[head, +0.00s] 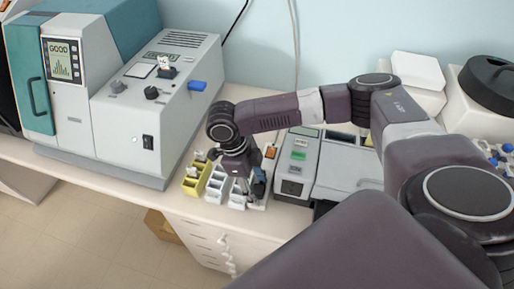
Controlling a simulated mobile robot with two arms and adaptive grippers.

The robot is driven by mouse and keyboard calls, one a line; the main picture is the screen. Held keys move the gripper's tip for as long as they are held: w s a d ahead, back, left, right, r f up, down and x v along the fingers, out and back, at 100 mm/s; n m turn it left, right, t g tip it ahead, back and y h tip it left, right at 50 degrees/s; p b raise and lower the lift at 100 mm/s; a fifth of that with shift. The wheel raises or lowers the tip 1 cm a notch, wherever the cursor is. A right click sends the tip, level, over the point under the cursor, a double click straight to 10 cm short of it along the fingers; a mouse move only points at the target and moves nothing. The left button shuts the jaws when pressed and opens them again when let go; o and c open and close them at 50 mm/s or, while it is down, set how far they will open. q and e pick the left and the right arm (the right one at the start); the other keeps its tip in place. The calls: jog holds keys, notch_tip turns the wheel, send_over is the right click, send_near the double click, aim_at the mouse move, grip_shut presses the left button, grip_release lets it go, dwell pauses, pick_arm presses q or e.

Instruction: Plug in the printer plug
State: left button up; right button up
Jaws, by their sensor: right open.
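My right gripper (245,186) points down over the bench, among small slotted holders, and its jaws are open. A small dark blue piece (260,182) shows close beside its fingers; I cannot tell whether it is the printer plug or whether the fingers touch it. A narrow pale strip with an orange part (270,152) lies just right of the gripper. A grey machine with a green button (299,156), possibly the printer, stands to the right, partly hidden by my right arm. My left gripper is not in view.
A yellow holder (191,187) and white holders (214,191) stand at the bench's front edge. A large grey and teal machine (150,110) fills the left. White containers (413,72) stand at the back right. Drawers (205,238) are below.

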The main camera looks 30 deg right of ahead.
jog(key=v, duration=1.2)
dwell(0.3)
